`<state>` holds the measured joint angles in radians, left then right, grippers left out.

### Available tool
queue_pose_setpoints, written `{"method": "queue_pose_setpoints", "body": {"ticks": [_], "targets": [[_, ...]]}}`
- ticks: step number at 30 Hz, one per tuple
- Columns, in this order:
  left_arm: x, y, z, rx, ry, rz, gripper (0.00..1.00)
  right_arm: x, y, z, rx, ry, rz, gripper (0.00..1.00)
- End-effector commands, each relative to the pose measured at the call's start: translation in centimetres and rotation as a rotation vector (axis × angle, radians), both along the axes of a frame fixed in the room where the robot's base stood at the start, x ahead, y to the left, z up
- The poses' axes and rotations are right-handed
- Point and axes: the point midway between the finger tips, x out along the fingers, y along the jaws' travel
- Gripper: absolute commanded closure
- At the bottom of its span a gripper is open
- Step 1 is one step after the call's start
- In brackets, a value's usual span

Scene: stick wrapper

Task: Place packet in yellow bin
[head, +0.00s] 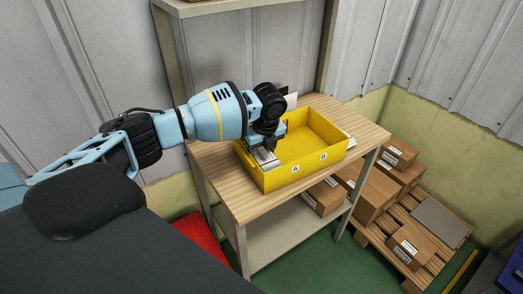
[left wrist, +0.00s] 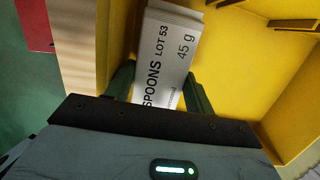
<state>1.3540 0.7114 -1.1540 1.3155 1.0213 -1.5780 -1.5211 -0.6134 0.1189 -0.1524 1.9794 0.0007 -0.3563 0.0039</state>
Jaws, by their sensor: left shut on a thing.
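The yellow bin (head: 318,172) stands on the wooden table top, with labels A and B on its front wall. My left gripper (head: 264,152) is over the left part of the bin, on the A side. It is shut on a white packet (head: 266,160) printed "SPOONS LOT 53 45 g". In the left wrist view, the packet (left wrist: 168,45) stands between the dark fingers (left wrist: 160,88), with the yellow bin walls (left wrist: 235,60) around it. I cannot tell whether the packet touches the bin floor. My right gripper is not in view.
The wooden table (head: 245,208) has bare top in front of the bin. Cardboard boxes (head: 378,190) stand below and on a pallet at right. A red thing (head: 205,240) is on the floor.

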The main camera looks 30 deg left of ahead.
Motion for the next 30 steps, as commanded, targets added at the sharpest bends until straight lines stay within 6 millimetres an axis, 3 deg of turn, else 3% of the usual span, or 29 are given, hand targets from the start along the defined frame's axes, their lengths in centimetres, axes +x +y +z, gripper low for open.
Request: {"method": "queue_pose_setpoints", "body": {"ticks": [14, 15, 16, 25, 30], "targets": [[0.0, 0.0, -1.1, 0.0, 0.0, 0.001, 0.81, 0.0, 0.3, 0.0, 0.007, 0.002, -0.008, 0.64], [0.0, 0.0, -1.1, 0.0, 0.0, 0.0, 0.44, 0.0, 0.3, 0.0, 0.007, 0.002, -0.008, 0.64], [0.0, 0.0, -1.1, 0.0, 0.0, 0.0, 0.4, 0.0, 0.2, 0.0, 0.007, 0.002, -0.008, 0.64], [0.0, 0.0, -0.9, 0.0, 0.0, 0.0, 0.37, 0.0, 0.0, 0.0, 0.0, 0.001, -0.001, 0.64], [0.1, -0.1, 0.8, -0.001, -0.004, -0.001, 0.37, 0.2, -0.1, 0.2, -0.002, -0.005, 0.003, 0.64]]}}
